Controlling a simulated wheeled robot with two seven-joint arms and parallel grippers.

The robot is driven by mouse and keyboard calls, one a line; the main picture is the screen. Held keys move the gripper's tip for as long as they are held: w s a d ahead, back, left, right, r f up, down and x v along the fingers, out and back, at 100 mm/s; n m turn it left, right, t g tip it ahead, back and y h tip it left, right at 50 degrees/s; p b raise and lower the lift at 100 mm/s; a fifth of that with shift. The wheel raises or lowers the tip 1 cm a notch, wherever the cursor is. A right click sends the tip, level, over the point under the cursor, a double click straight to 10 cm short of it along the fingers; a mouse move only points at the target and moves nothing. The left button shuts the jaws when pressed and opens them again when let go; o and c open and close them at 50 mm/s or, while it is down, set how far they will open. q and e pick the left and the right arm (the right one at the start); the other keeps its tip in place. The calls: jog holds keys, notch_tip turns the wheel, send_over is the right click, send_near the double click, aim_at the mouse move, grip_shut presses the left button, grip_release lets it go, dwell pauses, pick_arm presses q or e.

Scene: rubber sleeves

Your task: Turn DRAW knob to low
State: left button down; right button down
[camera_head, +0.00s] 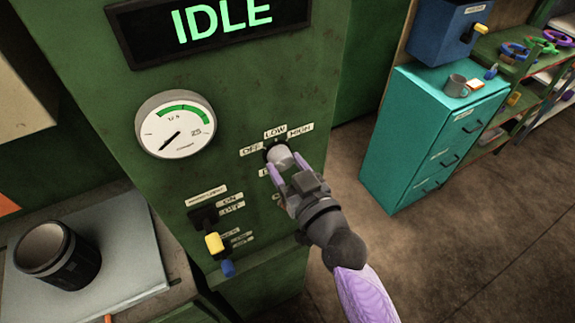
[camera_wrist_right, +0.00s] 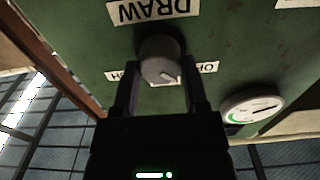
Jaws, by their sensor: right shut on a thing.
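The DRAW knob (camera_head: 280,156) is a round grey knob on the green panel, with labels OFF, LOW and HIGH around its top. My right gripper (camera_head: 286,168) is shut on it, one finger on each side. In the right wrist view the knob (camera_wrist_right: 160,57) sits between the fingers (camera_wrist_right: 160,84), with the DRAW label upside down above it. A pale mark shows at its lower right edge there, but I cannot tell its exact setting. The LOW label (camera_head: 275,132) is visible in the head view. My left gripper is out of view.
A dial gauge (camera_head: 175,125) and a display reading IDLE (camera_head: 210,25) are on the panel. A yellow-handled switch (camera_head: 213,243) is lower left. A dark cylindrical container (camera_head: 57,258) stands at the left. A teal cabinet (camera_head: 420,140) stands right; floor between is clear.

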jog(key=shift+m, duration=0.3)
jog(key=m+p, duration=0.1)
jog(key=m, duration=0.2)
jog(key=shift+m+p, duration=0.7)
jog(key=shift+m, duration=1.8)
jog(key=shift+c, duration=0.5)
grip_release()
